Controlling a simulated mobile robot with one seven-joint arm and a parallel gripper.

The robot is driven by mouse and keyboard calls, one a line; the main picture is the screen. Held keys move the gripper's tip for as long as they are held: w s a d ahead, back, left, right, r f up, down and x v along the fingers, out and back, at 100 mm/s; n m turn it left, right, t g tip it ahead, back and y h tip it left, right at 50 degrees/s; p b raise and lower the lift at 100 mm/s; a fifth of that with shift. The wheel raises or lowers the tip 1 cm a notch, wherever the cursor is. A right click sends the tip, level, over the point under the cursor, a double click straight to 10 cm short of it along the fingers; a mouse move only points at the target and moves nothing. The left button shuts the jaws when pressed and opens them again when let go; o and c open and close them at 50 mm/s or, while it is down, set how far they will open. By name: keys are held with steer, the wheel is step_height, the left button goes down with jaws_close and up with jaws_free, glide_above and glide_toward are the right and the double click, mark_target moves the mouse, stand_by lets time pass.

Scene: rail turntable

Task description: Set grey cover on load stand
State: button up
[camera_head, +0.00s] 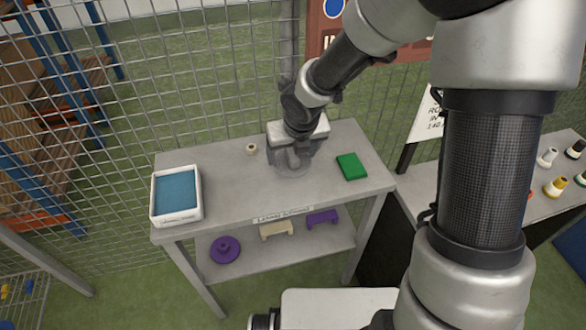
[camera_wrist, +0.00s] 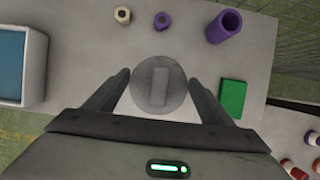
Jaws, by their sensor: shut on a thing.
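The grey cover (camera_wrist: 158,86) is a round disc with a raised bar across its top, seen from above in the wrist view. In the head view, the cover (camera_head: 292,163) shows under my gripper (camera_head: 292,150), low over the grey table (camera_head: 225,163). I cannot tell whether its underside touches the tabletop. A label on the table's front edge is too small to read surely, so I cannot tell whether this table is the load stand.
A white tray with a blue floor (camera_head: 177,192) stands left, a green block (camera_head: 351,166) right. Behind the cover are a pale nut (camera_wrist: 122,15), a small purple-and-cream part (camera_wrist: 161,20) and a purple tube (camera_wrist: 225,26). A wire fence (camera_head: 190,80) stands behind the table.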

mark_target(293, 165)
step_height(293, 165, down, 6)
steer(key=shift+r+b, duration=0.25)
steer(key=shift+b, duration=1)
steer(key=shift+r, duration=0.1)
steer(key=o, duration=1.4)
steer(key=shift+o, duration=0.2)
steer(key=shift+d+r+p, duration=0.1)
steer(key=shift+r+p, duration=0.2)
steer(key=shift+r, duration=0.05)
steer(key=p+v, duration=0.6)
steer(key=v, duration=0.5)
steer(key=shift+s+r, duration=0.15)
steer(key=shift+s, duration=0.05)
